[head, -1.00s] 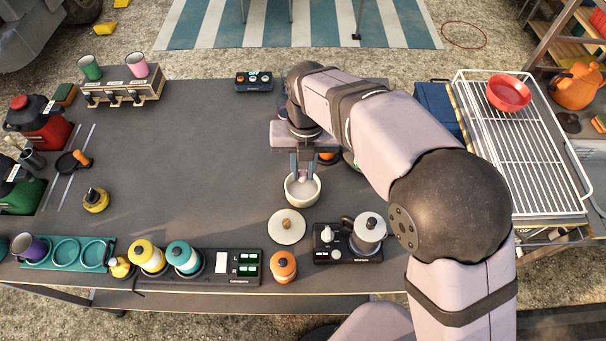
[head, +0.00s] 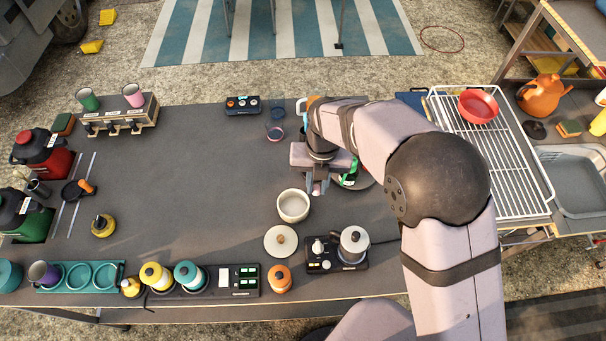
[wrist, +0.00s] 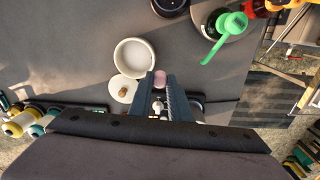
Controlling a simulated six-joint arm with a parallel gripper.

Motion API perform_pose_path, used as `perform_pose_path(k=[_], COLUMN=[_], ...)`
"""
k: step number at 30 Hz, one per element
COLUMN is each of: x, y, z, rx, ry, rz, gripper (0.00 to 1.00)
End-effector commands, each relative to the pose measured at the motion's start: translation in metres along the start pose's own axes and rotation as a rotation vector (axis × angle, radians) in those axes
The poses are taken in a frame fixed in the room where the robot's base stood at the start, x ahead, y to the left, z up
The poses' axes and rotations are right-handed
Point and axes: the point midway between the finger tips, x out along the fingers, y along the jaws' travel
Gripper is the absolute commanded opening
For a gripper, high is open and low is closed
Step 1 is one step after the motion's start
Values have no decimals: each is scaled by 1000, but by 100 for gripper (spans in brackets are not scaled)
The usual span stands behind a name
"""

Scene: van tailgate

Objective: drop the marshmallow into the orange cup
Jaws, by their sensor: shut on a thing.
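My gripper (head: 316,190) is shut on a small pale pink marshmallow (head: 316,189), held up to the right of the cream bowl (head: 293,219). In the wrist view the marshmallow (wrist: 160,77) sits between the fingertips, with the empty-looking bowl (wrist: 117,58) to its left. An orange object (head: 312,101) shows at the back, mostly hidden behind my arm; I cannot tell whether it is the orange cup.
The bowl's lid (head: 281,242), a small burner with a kettle (head: 353,243) and an orange jar (head: 279,279) stand in front. A wire rack (head: 500,150) with a red bowl is at right. The left-middle table is clear.

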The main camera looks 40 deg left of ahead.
Motion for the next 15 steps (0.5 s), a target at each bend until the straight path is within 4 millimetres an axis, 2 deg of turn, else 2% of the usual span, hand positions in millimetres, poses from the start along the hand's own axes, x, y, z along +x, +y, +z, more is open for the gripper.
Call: perform_pose_path(k=[1,7,11,15], x=[-12,-19,-18,-28], y=[-6,-22,-20,-14], z=[8,52,78,101], rx=[18,101,186,273], ry=[1,-4,-9,-13], rz=[0,0,1,2], gripper=[0,0,0,0])
